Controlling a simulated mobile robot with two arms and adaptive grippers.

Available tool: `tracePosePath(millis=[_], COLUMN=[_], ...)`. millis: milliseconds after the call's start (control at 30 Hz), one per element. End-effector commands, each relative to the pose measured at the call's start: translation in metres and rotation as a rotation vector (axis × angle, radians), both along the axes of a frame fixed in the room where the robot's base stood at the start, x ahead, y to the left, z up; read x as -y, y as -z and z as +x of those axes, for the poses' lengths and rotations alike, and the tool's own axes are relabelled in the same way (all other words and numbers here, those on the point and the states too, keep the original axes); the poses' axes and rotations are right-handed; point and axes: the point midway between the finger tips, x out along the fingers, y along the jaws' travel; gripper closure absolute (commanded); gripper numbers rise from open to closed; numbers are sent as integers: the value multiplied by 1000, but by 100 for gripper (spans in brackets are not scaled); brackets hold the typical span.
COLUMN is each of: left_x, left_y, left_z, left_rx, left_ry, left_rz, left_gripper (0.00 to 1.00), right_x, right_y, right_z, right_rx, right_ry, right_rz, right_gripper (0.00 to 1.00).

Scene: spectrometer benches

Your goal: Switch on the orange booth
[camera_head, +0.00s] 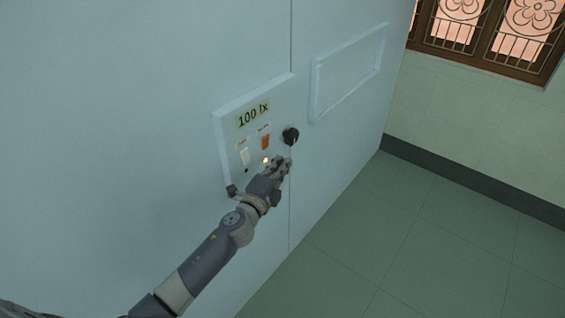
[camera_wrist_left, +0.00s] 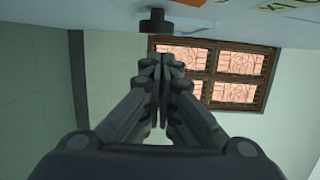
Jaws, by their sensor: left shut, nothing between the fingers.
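A control panel (camera_head: 224,135) is fixed to a large pale blue wall. It has a display (camera_head: 253,115) reading "100 lx", an orange rocker switch (camera_head: 265,143), a white rocker switch (camera_head: 245,157) and a black round knob (camera_head: 291,135). The small labels above the switches are too small to read. A small bright spot (camera_head: 266,160) shows below the orange switch. My left gripper (camera_head: 284,163) is shut and empty, below the knob at the panel's lower right. In the left wrist view its fingertips (camera_wrist_left: 161,62) meet, with the black knob (camera_wrist_left: 156,22) just above them. Whether they touch the panel cannot be told.
A blank raised rectangular frame (camera_head: 348,70) is on the wall right of the panel. A vertical seam runs beside the panel. Open tiled floor (camera_head: 420,240) lies to the right, with a grilled window (camera_head: 490,35) behind.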

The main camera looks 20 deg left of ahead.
Motion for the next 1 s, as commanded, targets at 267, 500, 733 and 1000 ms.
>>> tracePosePath(millis=[267, 500, 733, 1000], left_x=[-6, -9, -10, -10], left_y=[4, 4, 3, 3], left_z=[-42, -75, -84, -83], left_rx=[-3, -2, -1, 0], left_ry=[-2, -1, -2, -1], left_rz=[2, 2, 2, 2], left_gripper=[100, 100, 100, 100], right_x=[-9, -25, -13, -9], right_y=[6, 11, 12, 12], right_z=[5, 10, 7, 6], right_rx=[7, 17, 12, 9], right_ry=[5, 4, 2, 4], right_rz=[11, 30, 15, 11], right_gripper=[11, 11, 11, 11])
